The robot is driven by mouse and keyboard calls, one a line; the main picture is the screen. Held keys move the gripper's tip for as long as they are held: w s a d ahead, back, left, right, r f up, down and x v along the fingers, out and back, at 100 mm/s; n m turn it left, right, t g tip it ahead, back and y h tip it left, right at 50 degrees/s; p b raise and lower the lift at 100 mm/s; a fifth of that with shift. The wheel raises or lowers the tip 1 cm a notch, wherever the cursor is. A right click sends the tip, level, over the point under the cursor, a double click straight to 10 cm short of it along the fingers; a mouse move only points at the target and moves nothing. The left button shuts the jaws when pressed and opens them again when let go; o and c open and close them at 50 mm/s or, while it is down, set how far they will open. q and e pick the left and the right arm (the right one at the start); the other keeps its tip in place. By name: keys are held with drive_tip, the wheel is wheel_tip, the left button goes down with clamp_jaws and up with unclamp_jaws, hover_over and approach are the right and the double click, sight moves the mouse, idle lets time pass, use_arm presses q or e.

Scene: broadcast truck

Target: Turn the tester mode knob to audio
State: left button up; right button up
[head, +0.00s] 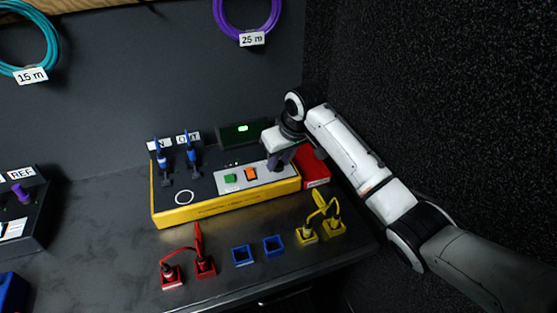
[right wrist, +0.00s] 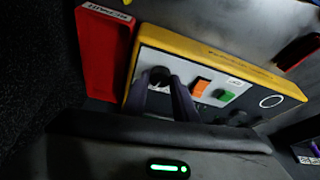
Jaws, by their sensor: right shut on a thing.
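The tester (head: 225,207) is a yellow-edged box with a dark top on the bench. A grey panel on it carries a green button (head: 230,178) and an orange button (head: 251,174). My right gripper (head: 278,163) is down at the right end of this panel and hides the knob in the head view. In the right wrist view the dark round mode knob (right wrist: 158,76) sits between my right gripper's two fingers (right wrist: 161,86), which are shut on it. The knob's pointer and mode labels cannot be read. My left gripper is not in view.
A red bin (head: 314,168) stands close against the tester's right end; it also shows in the right wrist view (right wrist: 103,55). Two blue plugs (head: 192,152) stand at the tester's left. Red sockets (head: 205,267), empty blue sockets (head: 242,256) and yellow sockets (head: 334,227) line the front.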

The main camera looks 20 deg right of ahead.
drive_tip(key=n, duration=0.2)
drive_tip(key=n+y, duration=0.1)
drive_tip(key=n+g, duration=0.1)
drive_tip(key=n, duration=0.1)
drive_tip(key=shift+w+d+n+y, duration=0.1)
drive_tip(key=shift+d+n+y, duration=0.2)
drive_tip(key=shift+y, duration=0.1)
drive_tip(key=n, duration=0.2)
drive_tip(key=shift+w+n+g+y, duration=0.1)
drive_tip(key=shift+n+g+y, duration=0.2)
drive_tip(key=shift+n+g, duration=0.1)
drive_tip(key=shift+w+f+n+g+y+b, duration=0.1)
drive_tip(key=shift+n+g+y+b, duration=0.25)
drive_tip(key=shift+n+b, duration=0.75)
drive_tip(key=shift+n+g+b, duration=0.65)
drive_tip(key=shift+n+b, duration=0.55)
drive_tip(key=shift+n, duration=0.3)
drive_tip(key=o, duration=1.1)
drive_tip(key=shift+c, duration=0.2)
drive_tip(key=v, duration=1)
drive_tip(key=shift+d+r, duration=0.15)
drive_tip(key=shift+r, duration=0.1)
